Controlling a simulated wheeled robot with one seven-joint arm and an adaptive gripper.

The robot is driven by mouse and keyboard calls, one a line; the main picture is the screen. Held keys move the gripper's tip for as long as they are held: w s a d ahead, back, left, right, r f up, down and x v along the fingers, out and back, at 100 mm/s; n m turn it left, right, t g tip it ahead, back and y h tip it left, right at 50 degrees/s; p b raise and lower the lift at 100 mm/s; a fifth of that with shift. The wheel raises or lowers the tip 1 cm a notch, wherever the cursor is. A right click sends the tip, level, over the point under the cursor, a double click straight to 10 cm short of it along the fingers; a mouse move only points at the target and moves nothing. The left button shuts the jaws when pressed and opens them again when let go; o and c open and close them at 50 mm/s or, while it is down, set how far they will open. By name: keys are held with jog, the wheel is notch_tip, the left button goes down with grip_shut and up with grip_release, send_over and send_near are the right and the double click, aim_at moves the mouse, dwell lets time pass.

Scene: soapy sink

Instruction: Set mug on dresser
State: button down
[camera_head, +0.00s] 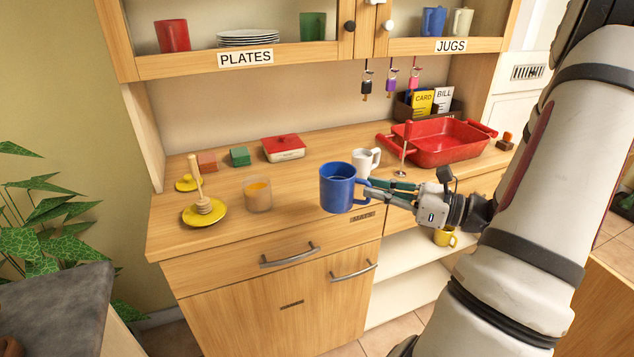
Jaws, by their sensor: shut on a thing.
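A blue mug (337,188) is upright at the front of the wooden dresser (215,244), near the middle of its top. My gripper (372,192) comes in from the right and is shut on the mug's handle side. The fingers hide part of the handle. The mug's lower part overlaps the front edge of the dresser top, and I cannot tell whether its base touches the surface or is held above it.
A white mug (364,161) stands just behind the blue one. A glass candle (258,195) and a yellow dish (204,212) with a honey dipper are to the left. A red baking dish (445,146) is at the right. Clear top lies between the candle and blue mug.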

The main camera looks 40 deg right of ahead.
aim_at(340, 178)
jog(key=w, duration=0.4)
jog(key=w+d, duration=0.1)
jog(key=w, duration=0.3)
jog(key=w+d+f+b, duration=0.1)
jog(key=w, duration=0.4)
jog(key=shift+f, duration=0.1)
jog(key=f, duration=0.1)
jog(key=w+f, duration=0.1)
jog(key=f, duration=0.1)
jog(key=shift+d, duration=0.15)
jog(key=shift+f+b, duration=0.3)
jog(key=shift+f, duration=0.1)
jog(key=c, duration=1.7)
grip_release()
jog(key=shift+s, duration=0.1)
